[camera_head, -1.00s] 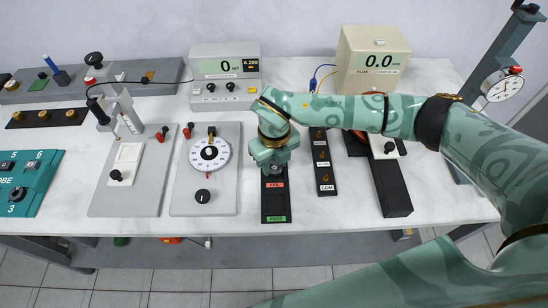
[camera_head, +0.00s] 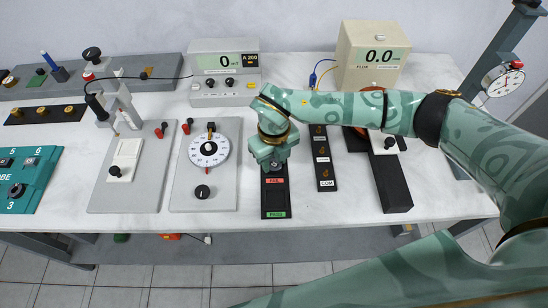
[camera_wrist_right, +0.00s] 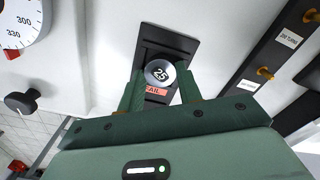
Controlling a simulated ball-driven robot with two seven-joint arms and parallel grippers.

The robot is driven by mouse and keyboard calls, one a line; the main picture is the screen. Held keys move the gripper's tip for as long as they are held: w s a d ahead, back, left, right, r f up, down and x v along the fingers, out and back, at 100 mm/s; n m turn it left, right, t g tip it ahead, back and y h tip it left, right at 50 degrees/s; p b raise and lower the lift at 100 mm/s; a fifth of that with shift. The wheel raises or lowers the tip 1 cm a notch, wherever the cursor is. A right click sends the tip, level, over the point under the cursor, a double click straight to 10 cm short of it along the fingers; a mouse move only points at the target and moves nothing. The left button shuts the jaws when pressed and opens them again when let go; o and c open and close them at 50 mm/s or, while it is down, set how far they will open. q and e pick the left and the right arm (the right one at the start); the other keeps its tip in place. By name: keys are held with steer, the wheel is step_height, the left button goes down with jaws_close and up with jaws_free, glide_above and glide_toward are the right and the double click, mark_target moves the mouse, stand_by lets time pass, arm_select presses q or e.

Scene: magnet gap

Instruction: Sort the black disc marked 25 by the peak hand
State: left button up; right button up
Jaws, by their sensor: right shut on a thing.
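The black disc (camera_wrist_right: 159,72) marked 25 is between the fingers of my right gripper (camera_wrist_right: 160,88) in the right wrist view. The gripper is shut on it, with the number facing the camera. In the head view my right gripper (camera_head: 273,160) is over the far part of a black two-part tray (camera_head: 275,200). The tray has a red FAIL label (camera_head: 275,181) and a green PASS label (camera_head: 276,214). The disc is over the far compartment, beyond the FAIL label; whether it touches the tray floor cannot be told. A dial gauge (camera_head: 503,82) stands at the right; its hands are too small to read.
A white round dial (camera_head: 208,149) on a grey plate stands left of the tray. A black strip with brass terminals (camera_head: 322,160) is close on its right. The flux meter (camera_head: 372,58) and a grey meter (camera_head: 224,75) stand behind. The table front is clear.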

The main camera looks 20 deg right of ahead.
steer(key=shift+f, duration=0.1)
steer(key=o, duration=1.1)
steer(key=c, duration=0.5)
steer(key=shift+c, duration=0.2)
step_height(320, 180, up, 5)
steer(key=p, duration=0.4)
steer(key=shift+f, duration=0.15)
steer(key=shift+f, duration=0.1)
